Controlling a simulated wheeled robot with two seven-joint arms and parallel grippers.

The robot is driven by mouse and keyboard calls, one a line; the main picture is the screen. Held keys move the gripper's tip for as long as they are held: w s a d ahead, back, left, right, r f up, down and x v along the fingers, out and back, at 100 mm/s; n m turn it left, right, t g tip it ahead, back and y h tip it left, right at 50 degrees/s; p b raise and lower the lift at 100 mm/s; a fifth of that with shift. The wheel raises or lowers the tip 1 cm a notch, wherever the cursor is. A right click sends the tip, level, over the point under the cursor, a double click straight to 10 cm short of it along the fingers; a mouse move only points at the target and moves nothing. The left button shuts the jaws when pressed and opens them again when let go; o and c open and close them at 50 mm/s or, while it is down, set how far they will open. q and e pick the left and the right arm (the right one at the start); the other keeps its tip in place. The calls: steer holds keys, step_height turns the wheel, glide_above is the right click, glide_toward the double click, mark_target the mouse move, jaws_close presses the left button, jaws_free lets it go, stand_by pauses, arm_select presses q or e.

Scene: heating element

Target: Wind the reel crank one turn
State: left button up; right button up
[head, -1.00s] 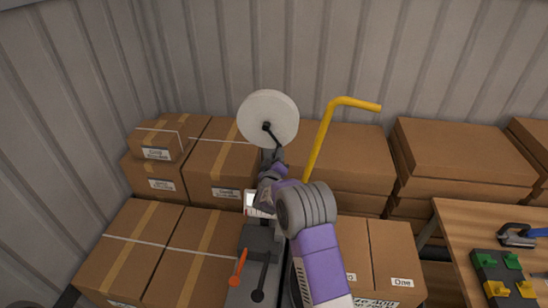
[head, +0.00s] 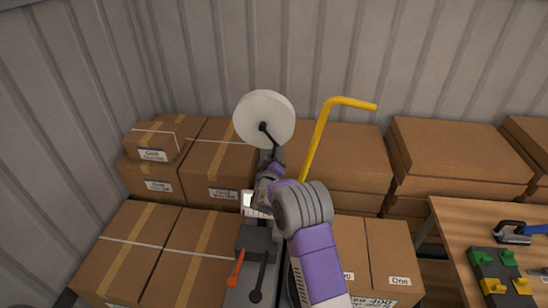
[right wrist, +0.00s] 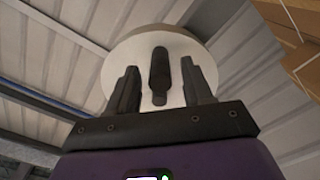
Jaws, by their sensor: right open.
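The reel (head: 264,115) is a white disc at the top of a grey machine, in front of the boxes. Its black crank (head: 270,138) runs from the disc's hub down toward my right gripper (head: 273,164). In the right wrist view the white reel (right wrist: 125,55) fills the upper middle. The dark crank handle (right wrist: 160,72) stands between the two open fingers of my right gripper (right wrist: 161,88), with a gap on each side. How deep it sits between them is hard to tell. My left gripper is not in view.
Cardboard boxes (head: 215,160) stand behind and beside the machine. A yellow bent pipe (head: 318,135) rises just right of my right arm. An orange lever (head: 236,268) and a black lever (head: 259,278) stick out below. A wooden table (head: 455,230) with clamps is at the right.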

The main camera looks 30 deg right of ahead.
steer(key=b+v, duration=0.1)
steer(key=v, duration=0.6)
steer(key=shift+s+a, duration=0.15)
steer(key=shift+s, duration=0.1)
